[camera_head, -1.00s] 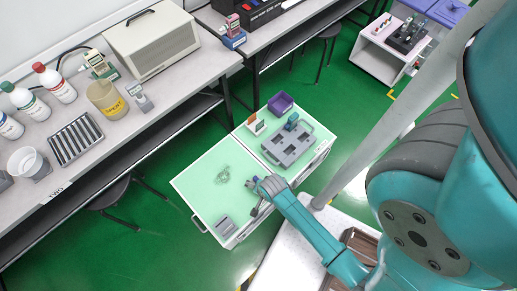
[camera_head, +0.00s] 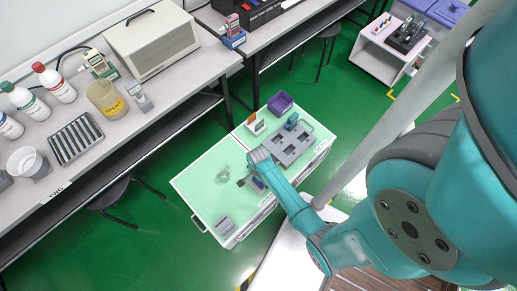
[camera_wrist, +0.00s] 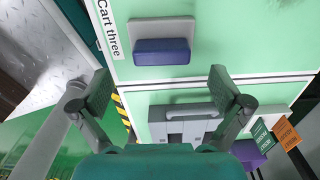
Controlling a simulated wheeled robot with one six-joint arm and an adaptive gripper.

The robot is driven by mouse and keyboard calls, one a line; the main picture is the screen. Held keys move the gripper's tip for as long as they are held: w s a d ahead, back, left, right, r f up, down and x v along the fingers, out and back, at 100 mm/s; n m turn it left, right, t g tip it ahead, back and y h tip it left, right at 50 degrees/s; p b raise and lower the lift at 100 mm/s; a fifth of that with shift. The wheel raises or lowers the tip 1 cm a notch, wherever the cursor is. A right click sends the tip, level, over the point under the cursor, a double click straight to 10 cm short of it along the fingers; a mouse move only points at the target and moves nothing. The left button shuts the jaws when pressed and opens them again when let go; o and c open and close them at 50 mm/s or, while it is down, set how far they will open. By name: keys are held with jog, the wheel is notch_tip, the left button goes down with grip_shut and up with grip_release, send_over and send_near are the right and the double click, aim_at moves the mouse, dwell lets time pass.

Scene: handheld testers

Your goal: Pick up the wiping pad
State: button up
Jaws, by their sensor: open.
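The wiping pad (camera_wrist: 162,50) looks like a purple-blue block against a light grey backing, on the pale green cart top near the "Cart three" label. In the head view the pad (camera_head: 258,184) shows as a small blue-purple patch beside my arm, partly hidden. My gripper (camera_wrist: 160,88) is open and empty in the wrist view, its two dark fingers spread wide. The pad lies beyond the fingertips in that picture, apart from them and roughly between their lines.
A grey tray with a handle (camera_head: 290,145), a card holder (camera_head: 255,124) and a purple bin (camera_head: 280,103) occupy the cart's far half. A grey item (camera_head: 225,222) sits at the near left corner. Pale cart surface is free left of the pad.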

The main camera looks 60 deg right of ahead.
aim_at(258, 183)
jog(key=shift+w+f, duration=0.1)
jog(key=shift+f, duration=2.5)
jog(key=c, duration=1.2)
